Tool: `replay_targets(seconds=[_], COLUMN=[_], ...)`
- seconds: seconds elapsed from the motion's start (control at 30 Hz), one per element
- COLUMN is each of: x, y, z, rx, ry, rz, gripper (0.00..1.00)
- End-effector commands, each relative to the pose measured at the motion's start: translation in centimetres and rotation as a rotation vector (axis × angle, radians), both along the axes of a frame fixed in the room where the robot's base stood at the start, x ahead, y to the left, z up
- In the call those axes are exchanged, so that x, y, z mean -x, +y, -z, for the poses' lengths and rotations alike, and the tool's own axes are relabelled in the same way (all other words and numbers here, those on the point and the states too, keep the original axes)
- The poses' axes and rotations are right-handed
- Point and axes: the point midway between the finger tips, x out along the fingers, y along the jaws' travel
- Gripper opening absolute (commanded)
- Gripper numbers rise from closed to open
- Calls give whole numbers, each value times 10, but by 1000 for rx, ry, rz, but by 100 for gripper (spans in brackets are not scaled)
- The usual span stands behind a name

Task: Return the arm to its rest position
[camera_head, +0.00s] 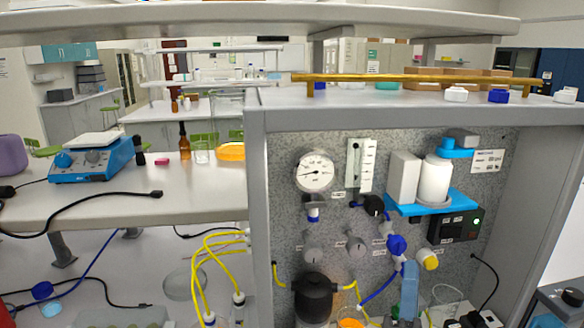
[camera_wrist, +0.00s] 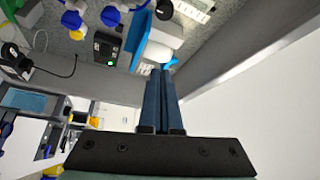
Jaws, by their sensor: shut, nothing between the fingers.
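My gripper (camera_wrist: 160,72) shows in the wrist view, with its two blue-grey fingers side by side, shut and empty. Its dark mounting plate fills the bottom of that view. The fingers point toward the grey speckled panel (camera_head: 333,236), which the wrist view shows turned around at its upper left. In that picture the fingertips lie just below a white bottle (camera_wrist: 157,52). I cannot tell the distance between them, and I see no contact. I cannot make out my gripper for sure in the head view.
The panel carries a round gauge (camera_head: 314,171), a blue shelf (camera_head: 462,203) with the white bottle (camera_head: 435,180), and a black box with a green light (camera_head: 455,226). Yellow tubes (camera_head: 199,270) hang at its left. A blue stirrer (camera_head: 92,160) stands on the left bench.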

Motion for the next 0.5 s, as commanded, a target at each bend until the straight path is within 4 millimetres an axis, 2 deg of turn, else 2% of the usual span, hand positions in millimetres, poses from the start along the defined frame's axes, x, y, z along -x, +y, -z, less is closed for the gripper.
replay_targets(seconds=[0.03,0.13,0.27,0.4,0.5], x=[-2,-1,12,41,66], y=[10,32,67,105,128], z=[-24,-72,-145,-219,-260], rx=[66,228,488,775,950], ry=[-19,-55,-118,-200,-254], rz=[-9,-14,6,74,143], gripper=[0,0,0,0,0])
